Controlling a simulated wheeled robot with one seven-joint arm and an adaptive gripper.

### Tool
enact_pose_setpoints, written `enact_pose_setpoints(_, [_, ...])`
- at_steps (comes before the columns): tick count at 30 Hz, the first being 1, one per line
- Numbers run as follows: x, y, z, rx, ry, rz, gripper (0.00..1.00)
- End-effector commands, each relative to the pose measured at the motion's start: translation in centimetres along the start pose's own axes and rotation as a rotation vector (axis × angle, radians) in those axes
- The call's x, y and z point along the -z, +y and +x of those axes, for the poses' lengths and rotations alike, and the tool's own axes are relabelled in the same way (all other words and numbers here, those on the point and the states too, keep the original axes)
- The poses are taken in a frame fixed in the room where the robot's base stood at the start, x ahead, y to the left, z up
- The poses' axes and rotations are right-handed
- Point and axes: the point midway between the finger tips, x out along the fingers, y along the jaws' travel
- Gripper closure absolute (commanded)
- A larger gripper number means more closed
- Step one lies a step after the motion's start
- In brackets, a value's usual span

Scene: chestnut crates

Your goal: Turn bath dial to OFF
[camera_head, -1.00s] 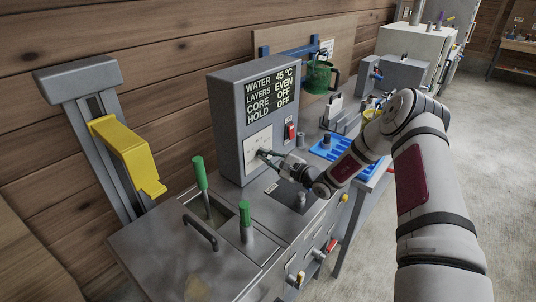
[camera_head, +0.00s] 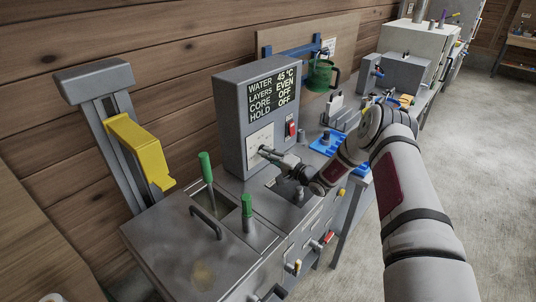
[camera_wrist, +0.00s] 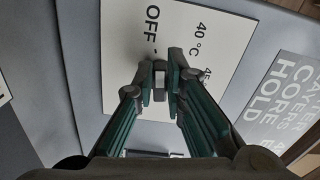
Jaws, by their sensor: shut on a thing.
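The bath dial (camera_wrist: 159,82) is a small grey knob on a white plate (camera_wrist: 192,28) printed OFF, 40 °C and a further mark partly hidden. The plate also shows on the grey control box (camera_head: 229,110) in the head view. My gripper (camera_wrist: 159,92) is shut on the dial, with a green-padded finger on each side of it. In the head view my gripper (camera_head: 264,151) reaches the plate from the right and hides the dial. The display (camera_head: 273,94) reads WATER 45 °C, LAYERS EVEN, CORE OFF, HOLD OFF.
A red switch (camera_head: 291,128) sits on the box right of the plate. A yellow bracket (camera_head: 140,150) is at the left. A green mug (camera_head: 320,75) hangs behind, and a blue rack (camera_head: 327,143) lies to the right.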

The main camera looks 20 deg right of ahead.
Motion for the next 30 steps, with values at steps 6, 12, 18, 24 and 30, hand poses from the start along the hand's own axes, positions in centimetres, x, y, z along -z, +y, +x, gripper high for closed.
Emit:
enact_pose_setpoints(6, [-0.20,0.23,-0.08,-0.002,-0.003,-0.112,1.00])
enact_pose_setpoints(12, [-0.15,0.35,-0.05,-0.002,-0.003,-0.167,1.00])
enact_pose_setpoints(18, [-0.12,0.40,-0.04,-0.002,-0.003,-0.186,1.00])
enact_pose_setpoints(24, [-0.11,0.43,-0.03,-0.003,-0.003,-0.186,1.00])
enact_pose_setpoints(30, [-0.11,0.42,-0.04,-0.003,-0.003,-0.186,0.70])
